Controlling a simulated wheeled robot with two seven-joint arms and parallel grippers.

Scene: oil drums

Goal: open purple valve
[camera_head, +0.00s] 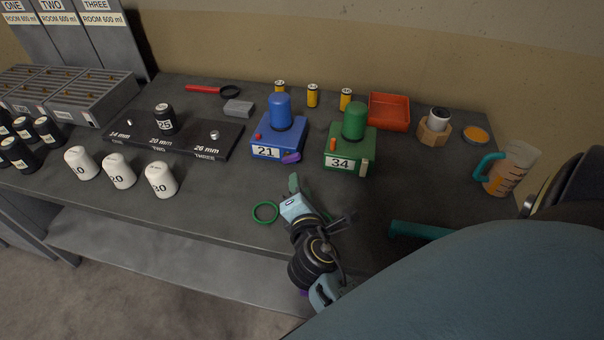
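The purple valve (291,157) is a small purple handle low on the front right of the blue device (278,135) labelled 21. A green device (350,149) labelled 34 stands to its right, with a pale handle (364,167) at its front right corner. My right gripper (321,199) is over the front of the table, nearer to me than the two devices and apart from the valve. Its fingers look spread, with nothing seen between them. My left gripper is out of view.
A green ring (265,212) lies left of my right gripper. White weights (119,171) and a dark block with holes (185,143) are at the left. A measuring jug (509,168), a red tray (389,111) and a wooden hex piece (434,131) are at the right.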

